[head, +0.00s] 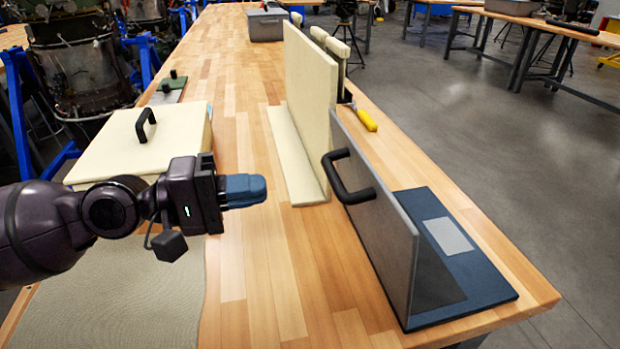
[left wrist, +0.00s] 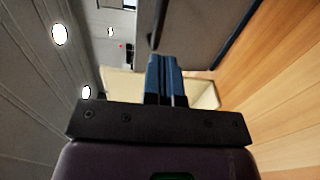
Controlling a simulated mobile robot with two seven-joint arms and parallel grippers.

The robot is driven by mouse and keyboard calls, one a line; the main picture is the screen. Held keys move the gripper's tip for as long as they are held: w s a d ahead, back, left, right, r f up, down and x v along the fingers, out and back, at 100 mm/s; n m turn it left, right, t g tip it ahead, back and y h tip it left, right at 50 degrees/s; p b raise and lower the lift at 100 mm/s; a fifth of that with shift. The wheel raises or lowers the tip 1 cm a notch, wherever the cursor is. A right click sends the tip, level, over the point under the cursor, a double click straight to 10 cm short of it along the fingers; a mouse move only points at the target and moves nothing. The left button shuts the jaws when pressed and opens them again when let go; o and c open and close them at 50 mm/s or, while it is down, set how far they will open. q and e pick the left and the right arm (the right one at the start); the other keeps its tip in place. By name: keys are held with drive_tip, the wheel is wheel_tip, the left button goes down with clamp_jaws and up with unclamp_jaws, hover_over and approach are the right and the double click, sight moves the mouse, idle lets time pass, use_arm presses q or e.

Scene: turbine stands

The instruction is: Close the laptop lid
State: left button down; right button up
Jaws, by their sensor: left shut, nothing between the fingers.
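The laptop stands open on the right side of the wooden table. Its grey lid (head: 375,240) is upright, with a black handle (head: 345,180) on the face towards my left arm. Its dark blue base (head: 480,285) lies flat to the right of the lid, with a light grey pad on it. My left gripper (head: 262,190) has blue fingers, shut and empty, above the table left of the lid, with a clear gap between. The fingers (left wrist: 164,62) also show in the left wrist view, beside a dark grey panel that looks like the lid (left wrist: 205,30). My right gripper is out of view.
A cream upright panel on a flat base (head: 310,110) stands just behind the lid. A cream box with a black handle (head: 140,145) is behind my left arm. A yellow-handled tool (head: 365,119) lies near the right edge. Bare wood lies between gripper and lid.

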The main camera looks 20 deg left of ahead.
sight(329, 179)
use_arm(q)
drive_tip(key=p+x, duration=0.4)
drive_tip(key=x, duration=0.2)
drive_tip(key=shift+d+r, duration=0.15)
drive_tip(key=shift+d, duration=0.05)
drive_tip(key=shift+x, duration=0.95)
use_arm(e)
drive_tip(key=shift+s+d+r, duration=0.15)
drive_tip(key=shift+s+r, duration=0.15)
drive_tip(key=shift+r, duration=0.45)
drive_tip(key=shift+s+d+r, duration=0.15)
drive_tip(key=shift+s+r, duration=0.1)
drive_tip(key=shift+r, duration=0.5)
